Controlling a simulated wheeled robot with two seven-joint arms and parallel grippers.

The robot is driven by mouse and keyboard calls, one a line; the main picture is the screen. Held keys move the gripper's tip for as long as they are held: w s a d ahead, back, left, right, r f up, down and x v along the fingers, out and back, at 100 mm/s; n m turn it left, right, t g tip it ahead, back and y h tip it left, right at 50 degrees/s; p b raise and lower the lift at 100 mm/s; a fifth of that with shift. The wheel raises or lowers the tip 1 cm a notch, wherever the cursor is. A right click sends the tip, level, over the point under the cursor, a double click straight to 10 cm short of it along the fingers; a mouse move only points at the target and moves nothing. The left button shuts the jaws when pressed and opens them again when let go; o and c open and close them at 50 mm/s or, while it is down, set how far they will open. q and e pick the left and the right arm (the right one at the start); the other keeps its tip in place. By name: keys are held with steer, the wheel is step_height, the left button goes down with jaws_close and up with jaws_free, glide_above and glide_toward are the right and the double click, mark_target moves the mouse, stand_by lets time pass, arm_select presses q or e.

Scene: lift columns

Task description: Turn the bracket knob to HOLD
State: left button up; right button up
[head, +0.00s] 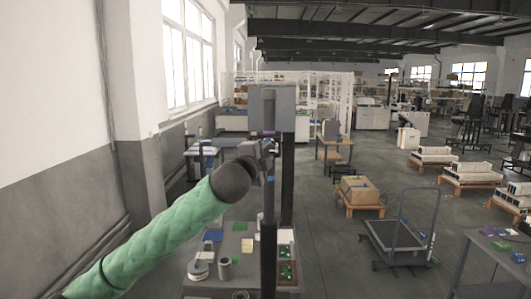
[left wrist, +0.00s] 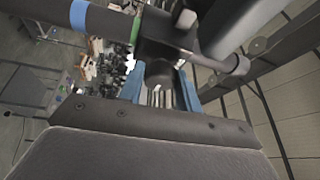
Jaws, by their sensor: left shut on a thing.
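My left gripper (head: 268,147) is at the upper part of the dark lift column (head: 269,225), below a grey box (head: 272,108). In the left wrist view its two blue fingers (left wrist: 160,92) stand on either side of a dark round knob (left wrist: 159,72) and are shut on it. The knob sits on a dark bracket (left wrist: 165,45) with a rod across it. The fingers hide part of the knob, and no HOLD mark can be read. My right gripper is not in view.
A grey table (head: 235,272) with cups, green boards and small parts stands below the column. A cart (head: 395,240) and a pallet with a cardboard box (head: 358,190) stand to the right. A wall with windows runs along the left. Floor between is open.

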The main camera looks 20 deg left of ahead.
arm_select(q)
steer(key=o, duration=1)
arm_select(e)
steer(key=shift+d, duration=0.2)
arm_select(q)
steer(key=shift+s+f+b, duration=0.2)
steer(key=shift+s+b, duration=0.25)
steer(key=shift+s, duration=0.05)
steer(key=s+b, duration=0.3)
steer(key=s, duration=0.3)
steer(key=shift+s+a+f+b, duration=0.25)
steer(key=shift+s+a+b, duration=0.1)
steer(key=shift+a, duration=0.05)
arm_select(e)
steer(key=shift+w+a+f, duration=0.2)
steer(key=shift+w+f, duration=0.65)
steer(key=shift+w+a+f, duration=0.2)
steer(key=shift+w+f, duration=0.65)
